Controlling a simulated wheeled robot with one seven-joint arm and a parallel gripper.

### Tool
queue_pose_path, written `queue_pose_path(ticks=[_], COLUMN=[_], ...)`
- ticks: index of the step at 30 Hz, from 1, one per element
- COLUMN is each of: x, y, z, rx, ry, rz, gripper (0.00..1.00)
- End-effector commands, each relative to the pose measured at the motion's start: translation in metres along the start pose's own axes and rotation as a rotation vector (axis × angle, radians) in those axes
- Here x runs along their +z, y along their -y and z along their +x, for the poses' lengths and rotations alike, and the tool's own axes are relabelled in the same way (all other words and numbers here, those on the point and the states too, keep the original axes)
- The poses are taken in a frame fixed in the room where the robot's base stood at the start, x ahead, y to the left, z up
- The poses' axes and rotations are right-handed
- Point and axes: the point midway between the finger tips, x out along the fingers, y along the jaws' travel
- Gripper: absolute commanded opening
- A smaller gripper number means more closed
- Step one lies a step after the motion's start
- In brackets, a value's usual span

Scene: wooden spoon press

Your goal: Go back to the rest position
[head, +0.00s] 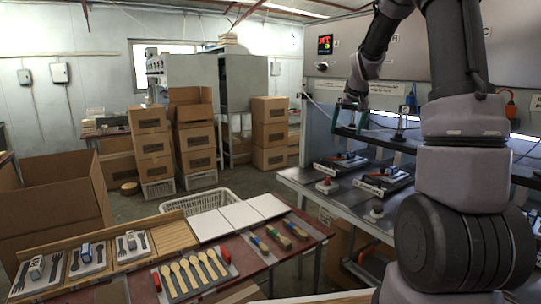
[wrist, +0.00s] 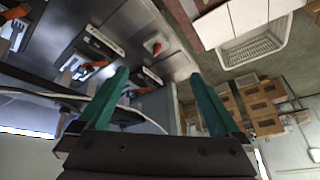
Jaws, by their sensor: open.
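My gripper (head: 348,116) is raised in the head view, in front of the grey press machine and above its metal bench. In the wrist view its two green fingers (wrist: 158,95) stand wide apart with nothing between them. My arm comes down from the upper right of the head view and hides part of the machine and bench. Wooden spoons (head: 191,273) lie in a row on a grey holder on the red table at the lower left, well away from the gripper.
The metal bench (head: 317,189) carries press fixtures with orange-red parts and knobs. The red table (head: 283,244) holds cutlery trays, white panels and coloured blocks. A white basket (head: 197,203) stands behind it. Cardboard boxes (head: 270,135) are stacked at the back. Open floor lies between.

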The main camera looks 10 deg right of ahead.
Motion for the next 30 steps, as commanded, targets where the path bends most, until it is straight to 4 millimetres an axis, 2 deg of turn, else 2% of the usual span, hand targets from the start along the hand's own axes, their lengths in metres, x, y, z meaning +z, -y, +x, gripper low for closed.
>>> queue_pose_path(ticks=[5,9,15,19,24,27,30], x=[0.031,0.076,0.152,0.203,0.254,0.27,0.277], y=[0.022,0.039,0.053,0.057,0.058,0.057,0.057], z=[-0.071,-0.132,-0.199,-0.227,-0.245,-0.249,-0.25], rx=[-0.033,-0.069,-0.128,-0.167,-0.206,-0.218,-0.224], ry=[-0.032,-0.05,-0.072,-0.082,-0.087,-0.089,-0.087], rz=[0.025,0.056,0.098,0.122,0.146,0.154,0.158], gripper=[1.0,1.0,1.0,1.0,1.0,1.0,1.0])
